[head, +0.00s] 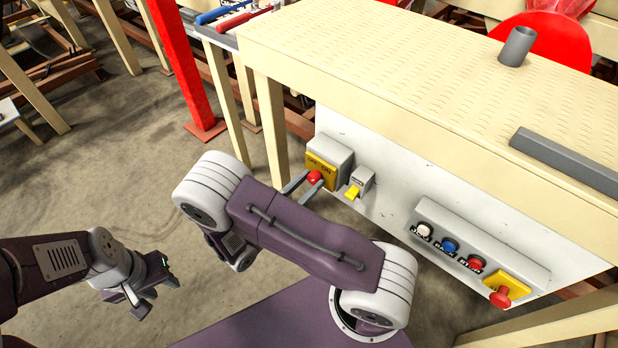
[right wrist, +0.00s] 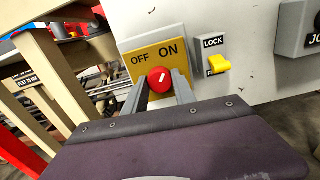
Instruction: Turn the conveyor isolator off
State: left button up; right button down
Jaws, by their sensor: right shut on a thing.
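The conveyor isolator (head: 322,170) is a grey box with a yellow face on the white panel under the bench. Its red round knob (right wrist: 160,80) sits low on the yellow face (right wrist: 143,62), below the words OFF at left and ON at right. The knob's white mark tilts up and right, towards ON. My right gripper (head: 305,186) is shut on the knob, with one finger on each side in the right wrist view (right wrist: 160,92). My left gripper (head: 155,292) hangs over the floor at the lower left, its fingers apart and empty.
Right of the isolator is a small LOCK box with a yellow lever (right wrist: 219,64), close to the right finger. A button box (head: 470,245) with white, blue and red buttons and a red mushroom button (head: 502,296) is farther right. The bench top (head: 430,70) overhangs the panel.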

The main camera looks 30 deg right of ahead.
jog(key=n+p, duration=0.1)
jog(key=p, duration=0.1)
jog(key=n+p, duration=0.1)
jog(key=n, duration=0.1)
jog(key=shift+r+n+p, duration=0.25)
jog(key=shift+n+p, duration=0.05)
jog(key=shift+p, duration=0.1)
jog(key=n+p, duration=0.2)
jog(key=n, duration=0.1)
jog(key=shift+n+p, duration=0.3)
jog(key=shift+p, duration=0.05)
jog(key=n+p, duration=0.2)
jog(key=n, duration=0.2)
jog(key=shift+f+n, duration=0.15)
jog(key=shift+n, duration=0.15)
jog(key=n+p, duration=0.1)
jog(key=n, duration=0.3)
jog(key=shift+f, duration=0.1)
jog(key=shift+n, duration=0.3)
jog(key=c, duration=1)
grip_release()
